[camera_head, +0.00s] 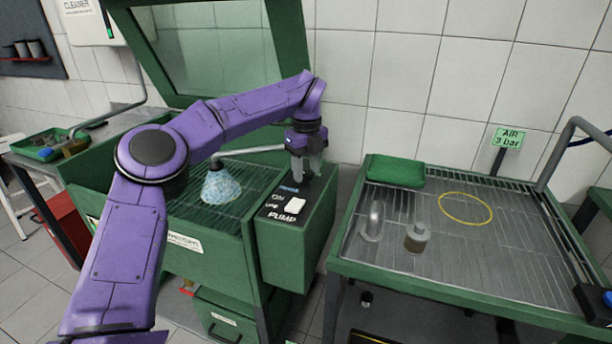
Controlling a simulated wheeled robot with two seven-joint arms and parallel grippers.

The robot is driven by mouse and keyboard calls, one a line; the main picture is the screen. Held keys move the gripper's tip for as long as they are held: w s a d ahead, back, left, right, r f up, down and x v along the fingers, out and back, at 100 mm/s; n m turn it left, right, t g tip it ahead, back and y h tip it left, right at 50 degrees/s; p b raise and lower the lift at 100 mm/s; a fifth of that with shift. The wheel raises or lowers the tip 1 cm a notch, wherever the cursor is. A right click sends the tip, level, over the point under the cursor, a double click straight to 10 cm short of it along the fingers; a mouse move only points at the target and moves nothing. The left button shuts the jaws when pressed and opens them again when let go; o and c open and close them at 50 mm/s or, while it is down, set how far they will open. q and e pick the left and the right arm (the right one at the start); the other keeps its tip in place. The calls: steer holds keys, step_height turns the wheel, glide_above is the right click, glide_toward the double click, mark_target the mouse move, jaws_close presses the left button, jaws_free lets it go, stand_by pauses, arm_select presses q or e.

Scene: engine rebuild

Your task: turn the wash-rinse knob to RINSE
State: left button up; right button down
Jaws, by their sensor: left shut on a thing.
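My left gripper (306,168) points down over the control box (318,222) on the right side of the green washing cabinet. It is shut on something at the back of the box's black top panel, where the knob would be. The fingers hide the knob, so its setting cannot be read. Panel lettering and a white PUMP switch (295,205) show in front of the fingers. My right gripper is not in view.
A pale blue speckled piece (221,187) sits on the cabinet's grate under the raised glass lid (213,45).

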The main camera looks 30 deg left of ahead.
mark_target(305, 173)
arm_select(q)
steer(key=shift+a+n+b, duration=0.1)
steer(key=shift+n+b, duration=0.6)
steer(key=shift+n, duration=0.3)
steer(key=o, duration=1.1)
steer(key=shift+c, duration=0.2)
step_height(305, 173, up, 10)
steer(key=p, duration=0.2)
steer(key=shift+r+p, duration=0.25)
steer(key=shift+p, duration=0.15)
